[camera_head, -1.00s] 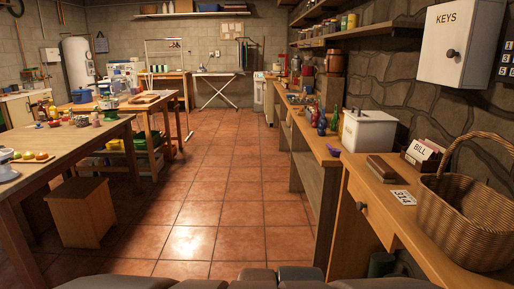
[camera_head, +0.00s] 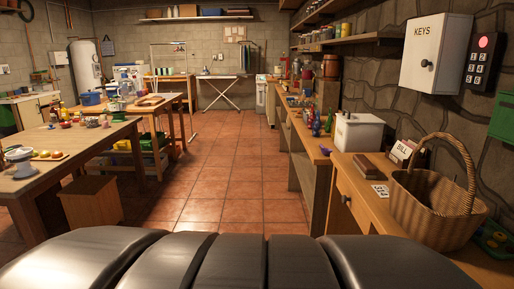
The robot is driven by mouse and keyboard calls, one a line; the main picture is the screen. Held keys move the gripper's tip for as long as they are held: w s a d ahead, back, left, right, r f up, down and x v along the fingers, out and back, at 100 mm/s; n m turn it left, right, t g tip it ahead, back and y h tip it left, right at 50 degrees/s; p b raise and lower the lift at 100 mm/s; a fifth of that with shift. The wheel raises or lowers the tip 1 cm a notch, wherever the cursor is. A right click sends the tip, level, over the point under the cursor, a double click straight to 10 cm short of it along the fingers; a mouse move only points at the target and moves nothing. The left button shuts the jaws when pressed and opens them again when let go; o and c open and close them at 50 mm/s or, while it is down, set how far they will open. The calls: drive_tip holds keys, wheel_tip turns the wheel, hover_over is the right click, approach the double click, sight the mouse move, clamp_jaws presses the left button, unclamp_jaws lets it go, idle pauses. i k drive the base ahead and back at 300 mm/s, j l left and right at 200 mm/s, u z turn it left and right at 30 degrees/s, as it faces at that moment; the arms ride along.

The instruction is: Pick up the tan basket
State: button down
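The tan wicker basket (camera_head: 428,212) stands upright on the near end of the wooden counter at the right, its tall hoop handle raised over its open top. It looks empty as far as its inside shows. Dark rounded segments across the bottom of the view are part of my own body. My gripper is not visible in this view, so its distance from the basket cannot be told.
On the counter (camera_head: 357,205), a number card (camera_head: 381,190), a brown box (camera_head: 366,166), a bill holder (camera_head: 401,153) and a white container (camera_head: 358,132) stand left of the basket. The tiled floor (camera_head: 215,185) is clear.

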sight(436, 213)
drive_tip(key=z, duration=1.45)
